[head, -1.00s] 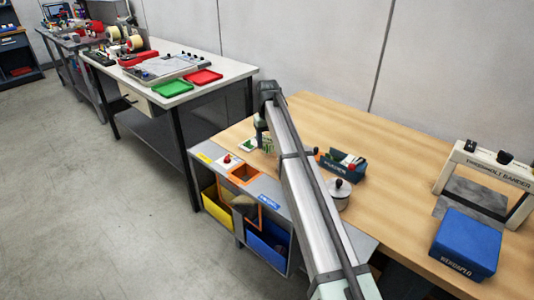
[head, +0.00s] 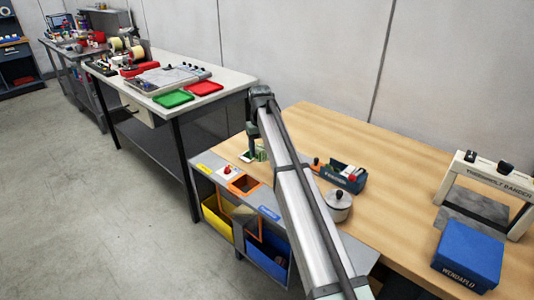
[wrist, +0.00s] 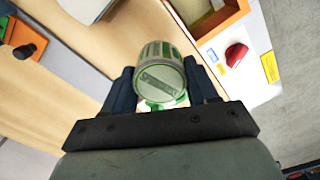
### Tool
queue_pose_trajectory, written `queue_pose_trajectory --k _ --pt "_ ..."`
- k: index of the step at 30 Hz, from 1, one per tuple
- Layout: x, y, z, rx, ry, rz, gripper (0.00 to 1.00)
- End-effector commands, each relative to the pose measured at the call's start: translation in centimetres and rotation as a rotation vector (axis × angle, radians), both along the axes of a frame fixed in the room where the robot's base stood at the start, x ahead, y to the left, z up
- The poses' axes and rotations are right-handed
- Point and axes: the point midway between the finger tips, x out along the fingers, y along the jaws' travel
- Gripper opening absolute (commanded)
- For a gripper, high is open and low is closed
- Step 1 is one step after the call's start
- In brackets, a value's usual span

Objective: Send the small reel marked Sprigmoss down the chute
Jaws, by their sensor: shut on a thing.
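My gripper (wrist: 160,88) is shut on a small green-and-white reel (wrist: 157,70), with a finger on either side. Its round face carries a label too blurred to read surely. In the head view, my gripper (head: 253,150) hangs near the left end of the wooden table, with the reel (head: 262,153) partly hidden behind my arm. An orange-framed square opening (head: 243,185) lies in the grey ledge in front, apart from the reel. Its orange rim (wrist: 228,22) shows at the top right of the wrist view.
A red button (head: 228,170) sits left of the opening. Yellow (head: 217,222) and blue (head: 265,255) bins stand below the ledge. A dark tray (head: 343,178), a lidded pot (head: 337,202) and a blue box (head: 467,255) stand to the right. Much of the tabletop is bare.

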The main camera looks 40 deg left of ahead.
Motion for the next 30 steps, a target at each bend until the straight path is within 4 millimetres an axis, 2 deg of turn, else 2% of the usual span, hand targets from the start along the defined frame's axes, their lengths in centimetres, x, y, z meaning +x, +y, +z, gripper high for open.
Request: queue_pose_trajectory --k 1,3,6,10,14,20,30 --pt "-1.8 -0.3 0.2 0.001 0.000 0.003 0.43" --pt "-3.8 -0.2 0.4 0.001 0.000 0.003 0.43" --pt "-6.0 -0.3 0.7 0.001 0.000 0.003 0.43" --pt "-8.0 -0.3 1.0 0.000 0.000 0.001 0.43" --pt "-8.7 -0.3 1.0 0.000 0.000 0.000 0.43" --pt "-8.7 -0.2 0.4 0.000 0.000 0.000 0.43" --pt "-8.7 -0.3 -1.9 -0.001 0.000 0.000 0.43"
